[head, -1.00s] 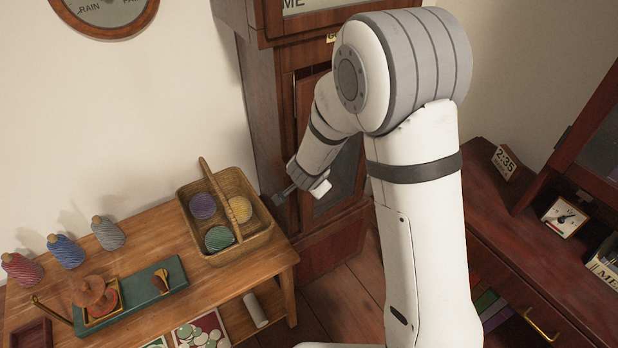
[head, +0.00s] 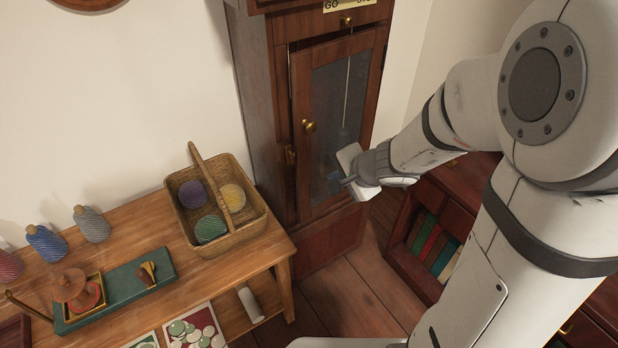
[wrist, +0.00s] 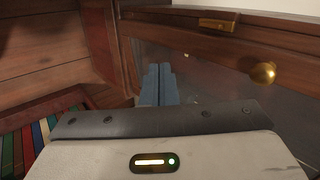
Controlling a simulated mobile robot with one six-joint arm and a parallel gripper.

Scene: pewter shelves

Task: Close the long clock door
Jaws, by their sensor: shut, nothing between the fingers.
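The long clock door (head: 302,190) is a tall wooden frame with a dark glass pane on the clock case (head: 257,110). It stands slightly ajar, with a dark gap along its top and its left edge out from the case. Its brass knob (head: 309,125) is on the left stile; the knob also shows at the right of the wrist view (wrist: 263,73). My gripper (head: 346,182) is in front of the lower right of the door, shut and empty. Its closed fingers (wrist: 158,84) point toward the glass; I cannot tell whether they touch it.
A wooden table (head: 272,252) with a wicker basket (head: 240,237) of yarn balls stands left of the clock. A low bookcase (head: 400,240) with several books stands to the right. Bare floor (head: 345,292) lies between them. A brass catch (head: 290,155) sits at the case's left side.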

